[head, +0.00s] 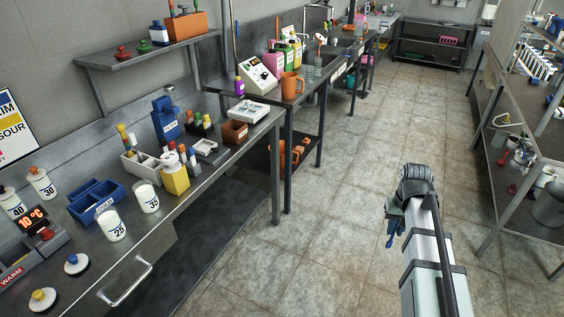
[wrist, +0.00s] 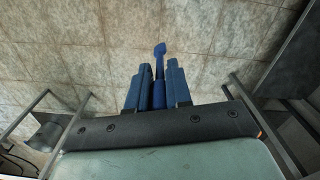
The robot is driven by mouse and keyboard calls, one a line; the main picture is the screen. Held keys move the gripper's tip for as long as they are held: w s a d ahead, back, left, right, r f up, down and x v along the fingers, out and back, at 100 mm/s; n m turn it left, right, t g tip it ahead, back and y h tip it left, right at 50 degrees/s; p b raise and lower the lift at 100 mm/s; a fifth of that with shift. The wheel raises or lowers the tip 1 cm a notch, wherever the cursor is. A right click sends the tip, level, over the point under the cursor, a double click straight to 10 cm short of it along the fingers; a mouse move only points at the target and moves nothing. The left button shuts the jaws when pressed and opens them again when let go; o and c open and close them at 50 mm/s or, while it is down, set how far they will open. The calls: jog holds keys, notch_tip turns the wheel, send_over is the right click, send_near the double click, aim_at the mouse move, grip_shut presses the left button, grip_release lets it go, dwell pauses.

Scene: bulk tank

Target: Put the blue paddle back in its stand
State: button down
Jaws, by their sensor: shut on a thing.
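My gripper (wrist: 158,88) is shut on the blue paddle (wrist: 160,62), whose handle lies between the fingers with its small flat end pointing away from my wrist. In the head view my gripper (head: 393,222) is out over the tiled floor, right of the benches, and a bit of the blue paddle (head: 390,241) hangs below it. I cannot tell for sure which item is the paddle's stand. A tall blue labelled holder (head: 165,118) stands at the back of the near bench, and a low blue open box (head: 97,200) stands further left.
The near bench (head: 215,165) is crowded with white numbered jars (head: 147,197), a yellow container (head: 175,180) and a white divided caddy (head: 143,165). A wall shelf (head: 145,55) hangs above it. Another rack (head: 505,150) stands at right. The floor between is clear.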

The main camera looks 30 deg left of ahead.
jog(key=a+r+n, duration=0.2)
jog(key=a+r, duration=0.2)
jog(key=a, duration=0.8)
jog(key=s+a+r+n, duration=0.15)
jog(key=a+r, duration=0.35)
jog(key=a, duration=0.8)
jog(key=a+r+n, duration=0.3)
jog(key=a+r, duration=0.1)
jog(key=a, duration=0.8)
jog(key=s+a+r+n, duration=0.2)
jog(key=s+a+r, duration=0.4)
jog(key=a, duration=0.5)
jog(key=s+a+r+n, duration=0.2)
jog(key=s+a+r, duration=0.2)
jog(key=s+a, duration=0.5)
jog(key=s+a+r+n, duration=0.3)
jog(key=s+a+r, duration=0.25)
jog(key=a, duration=0.65)
jog(key=w+a+f+m, duration=0.2)
jog(key=w+a+f, duration=0.3)
jog(key=a, duration=0.4)
notch_tip(320, 180, down, 11)
jog(key=shift+s, duration=0.45)
jog(key=c, duration=1)
grip_release()
jog(key=shift+a, duration=0.1)
jog(key=shift+c, duration=0.2)
